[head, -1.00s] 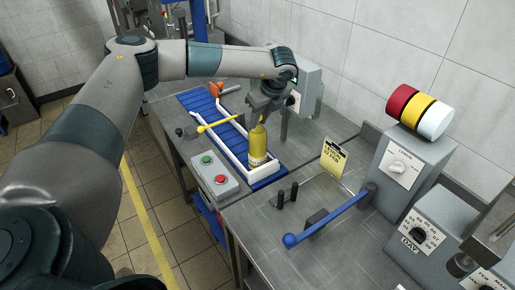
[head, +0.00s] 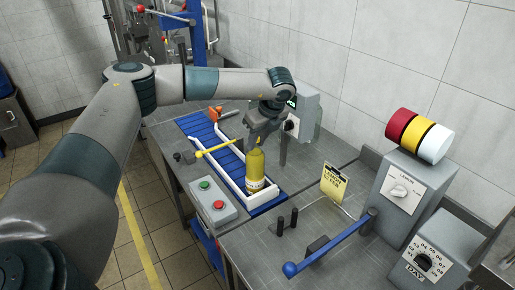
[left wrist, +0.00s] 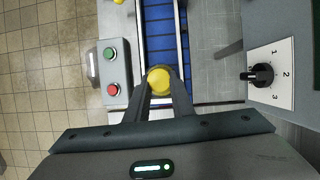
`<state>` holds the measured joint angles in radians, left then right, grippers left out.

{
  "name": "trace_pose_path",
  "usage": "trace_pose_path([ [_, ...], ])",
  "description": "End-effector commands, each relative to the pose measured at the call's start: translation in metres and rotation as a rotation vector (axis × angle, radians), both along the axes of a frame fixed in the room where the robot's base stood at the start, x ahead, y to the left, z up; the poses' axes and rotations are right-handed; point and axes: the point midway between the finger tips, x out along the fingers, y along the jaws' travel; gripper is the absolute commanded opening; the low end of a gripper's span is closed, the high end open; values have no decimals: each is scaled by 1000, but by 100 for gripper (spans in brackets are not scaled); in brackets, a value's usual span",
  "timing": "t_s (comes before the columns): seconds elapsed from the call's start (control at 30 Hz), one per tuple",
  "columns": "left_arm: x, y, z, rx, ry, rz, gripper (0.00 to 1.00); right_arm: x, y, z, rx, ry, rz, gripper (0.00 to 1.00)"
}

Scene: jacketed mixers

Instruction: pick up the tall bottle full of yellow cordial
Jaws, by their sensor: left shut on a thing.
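The tall bottle of yellow cordial (head: 255,172) stands upright at the near end of the blue conveyor (head: 233,160), between its white rails, with a pale label low on its side. My left gripper (head: 262,138) comes down over it from above and is shut on its upper part. In the left wrist view the yellow bottle top (left wrist: 159,80) sits between the two dark fingertips of the left gripper (left wrist: 160,90). The fingers hide part of the bottle neck. The bottle's base looks to be on the belt. My right gripper is not in view.
A grey box with green and red buttons (head: 213,201) stands left of the conveyor. A blue lever (head: 330,243), a yellow notice (head: 333,182) and grey dial boxes (head: 402,190) stand to the right.

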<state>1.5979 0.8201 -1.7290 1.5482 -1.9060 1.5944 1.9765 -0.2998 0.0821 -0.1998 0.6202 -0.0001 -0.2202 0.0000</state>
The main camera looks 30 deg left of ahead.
Motion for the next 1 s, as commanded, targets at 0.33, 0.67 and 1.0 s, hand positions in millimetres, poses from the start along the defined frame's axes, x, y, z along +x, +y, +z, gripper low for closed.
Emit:
trace_pose_path([
  [0.33, 3, -1, 54, -3, -15, -1, 0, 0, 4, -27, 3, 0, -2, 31],
  [0.67, 3, -1, 85, -2, -14, -1, 0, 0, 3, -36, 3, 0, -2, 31],
  [1.0, 3, -1, 87, -1, -13, -2, 0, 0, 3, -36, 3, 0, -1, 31],
])
